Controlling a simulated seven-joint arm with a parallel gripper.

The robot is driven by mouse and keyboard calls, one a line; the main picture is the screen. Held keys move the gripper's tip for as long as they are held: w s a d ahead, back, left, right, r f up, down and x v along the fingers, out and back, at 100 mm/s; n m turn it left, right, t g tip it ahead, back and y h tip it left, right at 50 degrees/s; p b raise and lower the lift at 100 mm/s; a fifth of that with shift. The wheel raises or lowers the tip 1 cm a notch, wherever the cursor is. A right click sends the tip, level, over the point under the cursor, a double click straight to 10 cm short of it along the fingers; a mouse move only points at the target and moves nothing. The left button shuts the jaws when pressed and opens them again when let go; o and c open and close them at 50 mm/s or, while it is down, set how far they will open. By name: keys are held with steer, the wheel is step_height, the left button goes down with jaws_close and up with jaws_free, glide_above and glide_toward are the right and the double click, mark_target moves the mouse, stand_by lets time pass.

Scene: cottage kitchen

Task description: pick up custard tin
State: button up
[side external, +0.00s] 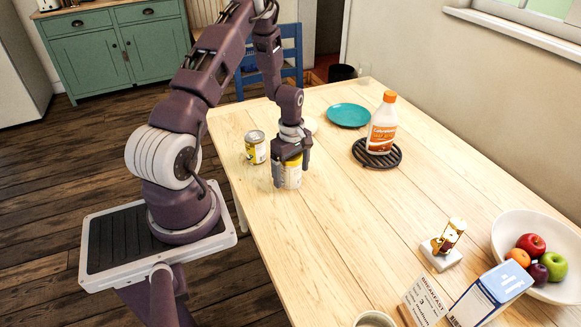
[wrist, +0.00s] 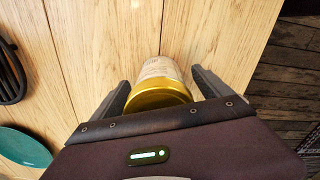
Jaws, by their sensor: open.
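A tin (side external: 291,177) with a gold-yellow top and a pale label stands upright on the wooden table. It also shows in the wrist view (wrist: 160,80), its gold lid toward the camera. My gripper (side external: 290,172) is directly above it with the open fingers reaching down on either side. In the wrist view the fingers of my gripper (wrist: 160,78) flank the tin, with no clear contact. A second tin (side external: 255,147), yellow with a silver top, stands to the left. I cannot read either label, so which one is the custard tin is unclear.
A white bottle (side external: 382,125) stands on a black trivet (side external: 396,160), near a teal plate (side external: 348,115). An hourglass-like item (side external: 447,240), a blue-white carton (side external: 490,295), a menu card (side external: 426,302) and a fruit bowl (side external: 512,232) are at the near right. The table's middle is clear.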

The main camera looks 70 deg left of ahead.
steer(key=shift+c, duration=0.5)
steer(key=shift+r, duration=0.1)
steer(key=c, duration=1.6)
